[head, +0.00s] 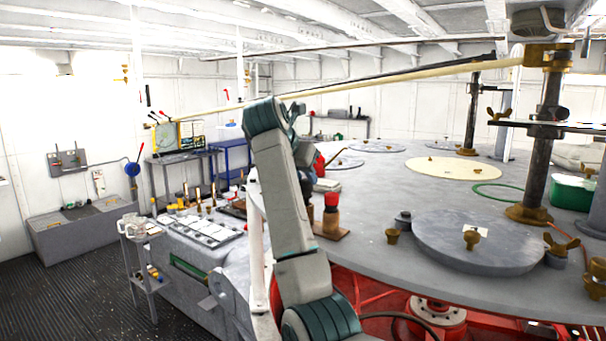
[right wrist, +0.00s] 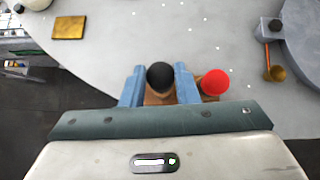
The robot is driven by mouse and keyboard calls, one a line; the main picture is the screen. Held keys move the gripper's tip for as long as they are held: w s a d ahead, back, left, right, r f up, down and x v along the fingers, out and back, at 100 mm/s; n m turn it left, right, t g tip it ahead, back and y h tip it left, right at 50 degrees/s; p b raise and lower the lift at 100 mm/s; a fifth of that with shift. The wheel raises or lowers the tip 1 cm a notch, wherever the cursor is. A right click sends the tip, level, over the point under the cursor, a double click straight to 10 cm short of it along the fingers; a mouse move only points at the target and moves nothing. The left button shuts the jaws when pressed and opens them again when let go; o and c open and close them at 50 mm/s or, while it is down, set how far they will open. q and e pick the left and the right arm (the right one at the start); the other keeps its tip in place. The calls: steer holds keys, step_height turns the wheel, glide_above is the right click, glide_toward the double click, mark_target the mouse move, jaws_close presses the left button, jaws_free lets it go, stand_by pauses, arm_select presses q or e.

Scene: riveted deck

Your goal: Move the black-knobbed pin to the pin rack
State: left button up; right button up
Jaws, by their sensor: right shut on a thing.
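My right gripper (right wrist: 159,70) is shut on the black-knobbed pin (right wrist: 160,78). Its blue fingers stand on either side of the black knob in the right wrist view. A red-knobbed pin (right wrist: 214,82) stands close to the right of the fingers. Brown wood (right wrist: 153,99) shows below the black knob; I cannot tell whether the held pin is seated in it. In the head view, the red-knobbed pin (head: 331,201) stands upright on a wooden block (head: 332,232), and my right arm hides the black-knobbed pin. My left gripper is not in view.
The grey round deck (head: 383,194) carries a raised disc (head: 480,243) with brass fittings to the right. A brass plate (right wrist: 68,27) lies at the upper left in the right wrist view. The deck beyond the fingers is mostly clear. A dark post (head: 546,140) stands farther right.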

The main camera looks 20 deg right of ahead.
steer(key=shift+f+b, duration=0.4)
steer(key=shift+f, duration=0.55)
steer(key=o, duration=1.1)
steer(key=shift+a+r, duration=0.1)
steer(key=shift+r, duration=0.05)
